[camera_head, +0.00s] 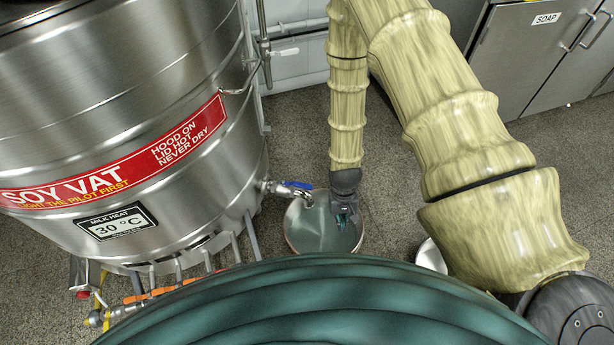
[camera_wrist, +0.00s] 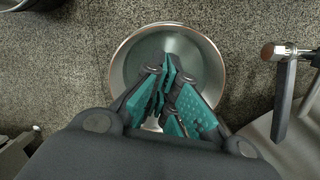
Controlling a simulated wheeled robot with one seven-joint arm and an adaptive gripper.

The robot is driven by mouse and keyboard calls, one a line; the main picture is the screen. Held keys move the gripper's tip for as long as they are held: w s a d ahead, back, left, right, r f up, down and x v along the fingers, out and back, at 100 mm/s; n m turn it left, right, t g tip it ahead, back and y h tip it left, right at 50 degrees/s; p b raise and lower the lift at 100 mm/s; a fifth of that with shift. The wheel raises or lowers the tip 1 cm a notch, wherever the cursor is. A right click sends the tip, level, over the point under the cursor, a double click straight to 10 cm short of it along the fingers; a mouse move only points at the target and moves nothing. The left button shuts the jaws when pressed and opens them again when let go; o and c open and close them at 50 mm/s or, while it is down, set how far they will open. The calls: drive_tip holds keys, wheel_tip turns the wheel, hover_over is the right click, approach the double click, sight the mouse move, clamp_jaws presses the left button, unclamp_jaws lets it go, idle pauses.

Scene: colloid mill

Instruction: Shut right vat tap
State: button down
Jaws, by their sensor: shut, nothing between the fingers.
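The steel soy vat (camera_head: 130,130) stands at the left in the head view. Its tap (camera_head: 268,187) sticks out low on the right side. The tap's blue lever (camera_head: 298,185) lies roughly along the tap body. My gripper (camera_head: 344,218) hangs pointing down, to the right of the tap and apart from it. In the wrist view my gripper's teal fingers (camera_wrist: 170,95) are shut and empty above a round steel bowl (camera_wrist: 208,65). A metal fitting with a dark bar (camera_wrist: 284,95) is at the right there; I cannot tell if it is this tap.
The bowl (camera_head: 295,240) stands on the floor below the tap. A green ribbed surface (camera_head: 300,305) fills the bottom of the head view. Steel cabinets (camera_head: 535,50) stand at the upper right.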

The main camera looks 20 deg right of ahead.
sight(303, 186)
drive_tip(key=w+r+m+g+y+b, duration=0.1)
drive_tip(key=w+r+b, duration=0.2)
drive_tip(key=w, duration=1)
drive_tip(key=w+a+r+m+g+y+b, duration=0.1)
drive_tip(key=w+r+m+b, duration=0.1)
drive_tip(key=w+r, duration=0.6)
drive_tip(key=w+b, duration=0.1)
drive_tip(key=w, duration=0.4)
drive_tip(key=shift+w+a+r, duration=0.15)
drive_tip(key=shift+w+a, duration=0.05)
drive_tip(key=shift+w, duration=0.1)
drive_tip(key=s+a+f+b, duration=0.4)
drive_tip(key=s+f, duration=0.2)
drive_tip(key=f, duration=0.3)
drive_tip(key=shift+s+f, duration=0.2)
drive_tip(key=shift+s, duration=0.2)
drive_tip(key=shift+s+r+m, duration=0.1)
drive_tip(key=shift+m, duration=0.2)
